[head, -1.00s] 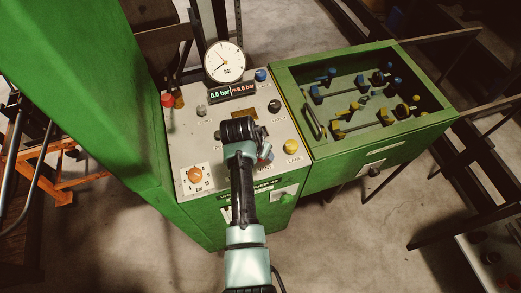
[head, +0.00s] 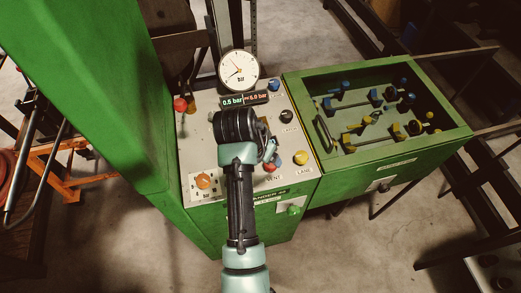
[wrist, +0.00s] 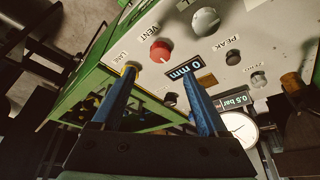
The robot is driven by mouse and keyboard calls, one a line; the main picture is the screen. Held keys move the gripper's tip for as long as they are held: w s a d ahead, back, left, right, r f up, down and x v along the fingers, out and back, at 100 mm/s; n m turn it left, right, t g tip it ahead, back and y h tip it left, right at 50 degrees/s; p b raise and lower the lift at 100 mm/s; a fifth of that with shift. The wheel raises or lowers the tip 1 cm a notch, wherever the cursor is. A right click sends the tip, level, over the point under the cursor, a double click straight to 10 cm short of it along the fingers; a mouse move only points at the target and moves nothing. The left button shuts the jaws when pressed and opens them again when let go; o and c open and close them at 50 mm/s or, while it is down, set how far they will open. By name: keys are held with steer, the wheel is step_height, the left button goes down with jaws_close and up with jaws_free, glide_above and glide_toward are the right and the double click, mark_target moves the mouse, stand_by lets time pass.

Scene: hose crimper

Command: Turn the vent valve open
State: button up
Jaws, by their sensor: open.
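The vent valve is a red knob with a pale mark, next to the label VENT, on the sloping panel in the wrist view (wrist: 160,51). In the head view the red knob (head: 269,168) shows partly, just below my gripper (head: 269,151). In the wrist view my gripper (wrist: 158,76) is open, with its two blue fingers apart and nothing between them. The red knob appears beyond the gap between the fingertips, apart from them. My arm hides part of the panel in the head view.
The yellow LANE knob (head: 301,158) is close on the right of the red knob. A black knob (head: 286,116), a gauge (head: 238,70) and a bar display (head: 244,99) are farther back. An orange knob (head: 203,181) is on the left. A green-framed tray (head: 300,110) holds several fittings.

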steer(key=shift+v, duration=2.15)
steer(key=w+r+n+t+y, duration=0.15)
steer(key=r+t, duration=0.25)
steer(key=r, duration=0.7)
steer(key=w+r+n+t, duration=0.1)
steer(key=w+r+t, duration=0.3)
steer(key=r, duration=0.6)
steer(key=w+r+n+t+y, duration=0.15)
steer(key=r+t, duration=0.35)
steer(key=r, duration=0.6)
steer(key=s+d+r+t, duration=0.1)
steer(key=s+r+t, duration=0.4)
steer(key=s+r, duration=0.3)
steer(key=s+d+r+n+t, duration=0.1)
steer(key=s+r+t, duration=0.4)
steer(key=r, duration=1.1)
steer(key=s, duration=0.3)
steer(key=shift+s+d+n+h, duration=0.3)
steer(key=shift+h, duration=0.1)
